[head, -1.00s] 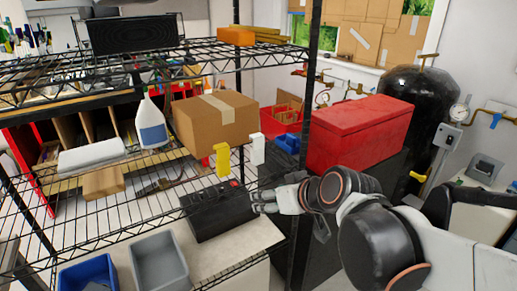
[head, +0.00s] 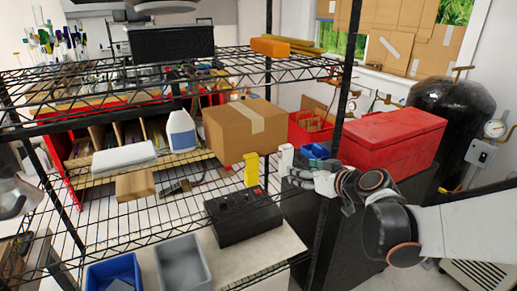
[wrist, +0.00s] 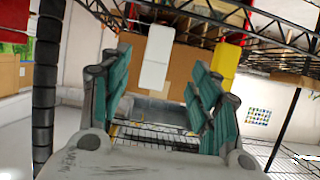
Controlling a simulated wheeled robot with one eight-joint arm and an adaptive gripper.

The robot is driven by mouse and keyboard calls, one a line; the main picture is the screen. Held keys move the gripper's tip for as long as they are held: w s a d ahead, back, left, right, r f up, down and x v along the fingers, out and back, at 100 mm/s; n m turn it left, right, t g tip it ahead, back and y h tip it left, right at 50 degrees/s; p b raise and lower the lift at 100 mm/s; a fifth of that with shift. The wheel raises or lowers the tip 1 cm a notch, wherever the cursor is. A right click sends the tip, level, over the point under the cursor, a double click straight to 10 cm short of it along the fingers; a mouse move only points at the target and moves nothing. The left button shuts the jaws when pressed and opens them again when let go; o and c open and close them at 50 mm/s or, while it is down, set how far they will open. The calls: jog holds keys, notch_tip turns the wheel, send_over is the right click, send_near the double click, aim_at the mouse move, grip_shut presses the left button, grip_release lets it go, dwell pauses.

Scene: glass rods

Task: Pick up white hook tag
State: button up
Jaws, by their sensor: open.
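The white hook tag (head: 286,158) hangs near the edge of the wire shelf, just right of the cardboard box. In the wrist view the white tag (wrist: 157,58) hangs upright below the wire shelf, between the lines of my two fingers. My gripper (head: 300,179) is just below and right of the tag in the head view. In the wrist view my gripper (wrist: 159,72) is open, its teal pads spread, with nothing held. I cannot tell how far ahead of the fingertips the tag is.
A yellow tag (head: 251,169) hangs left of the white one, near my right-hand finger in the wrist view. The cardboard box (head: 246,130) stands behind. A black rack post (head: 335,150) is close to my wrist. A black box (head: 243,216) sits below; a red toolbox (head: 393,140) is right.

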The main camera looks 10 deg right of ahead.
aim_at(286, 175)
jog(key=b+x, duration=0.4)
jog(key=x, duration=0.7)
jog(key=shift+w, duration=0.1)
jog(key=c, duration=1.1)
